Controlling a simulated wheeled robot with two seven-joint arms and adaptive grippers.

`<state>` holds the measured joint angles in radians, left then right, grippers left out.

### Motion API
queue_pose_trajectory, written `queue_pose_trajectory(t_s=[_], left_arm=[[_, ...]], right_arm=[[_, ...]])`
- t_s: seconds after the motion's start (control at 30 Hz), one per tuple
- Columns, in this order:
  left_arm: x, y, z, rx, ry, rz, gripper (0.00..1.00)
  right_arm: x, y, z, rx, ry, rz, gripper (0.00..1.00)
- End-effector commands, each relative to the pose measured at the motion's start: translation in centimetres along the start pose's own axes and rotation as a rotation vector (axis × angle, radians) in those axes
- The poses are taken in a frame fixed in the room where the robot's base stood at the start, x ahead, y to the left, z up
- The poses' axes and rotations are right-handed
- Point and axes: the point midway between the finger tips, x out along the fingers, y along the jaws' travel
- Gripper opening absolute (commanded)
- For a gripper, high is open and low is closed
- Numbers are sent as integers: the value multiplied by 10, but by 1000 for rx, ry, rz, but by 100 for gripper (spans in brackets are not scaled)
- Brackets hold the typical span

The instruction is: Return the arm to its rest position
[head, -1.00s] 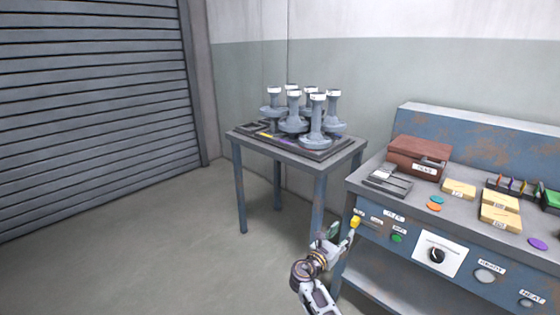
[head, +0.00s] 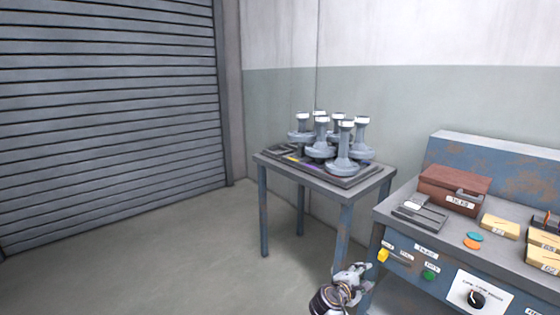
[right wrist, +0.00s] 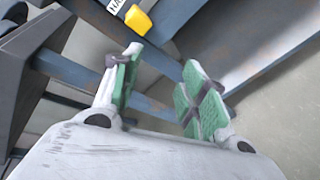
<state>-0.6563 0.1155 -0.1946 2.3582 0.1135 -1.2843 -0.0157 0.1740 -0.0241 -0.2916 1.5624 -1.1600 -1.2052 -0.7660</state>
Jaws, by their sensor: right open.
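My right gripper (head: 352,274) is low in the head view, in front of the bench's left front corner. The right wrist view shows its two green-padded fingers (right wrist: 158,92) spread apart with nothing between them. A yellow knob (right wrist: 138,20) on the bench front lies beyond the fingertips there; the same yellow knob shows in the head view (head: 383,255), just right of the gripper and apart from it as far as I can tell. My left gripper is not in view.
The blue bench (head: 400,270) carries a brown box (head: 453,190), yellow blocks (head: 500,226) and coloured discs. A small table (head: 262,160) beside it holds several grey flanged shells (head: 345,150). Open floor lies to the left, before a roller shutter (head: 110,110).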

Motion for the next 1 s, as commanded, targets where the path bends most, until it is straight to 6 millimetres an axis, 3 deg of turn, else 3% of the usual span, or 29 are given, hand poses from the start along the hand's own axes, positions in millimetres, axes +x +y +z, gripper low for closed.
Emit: queue_pose_trajectory(t_s=[0.57,1.0], left_arm=[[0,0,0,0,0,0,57],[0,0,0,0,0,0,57]], right_arm=[[-46,30,-23,842,285,-316,43],[-114,26,-28,1221,486,-649,43]])
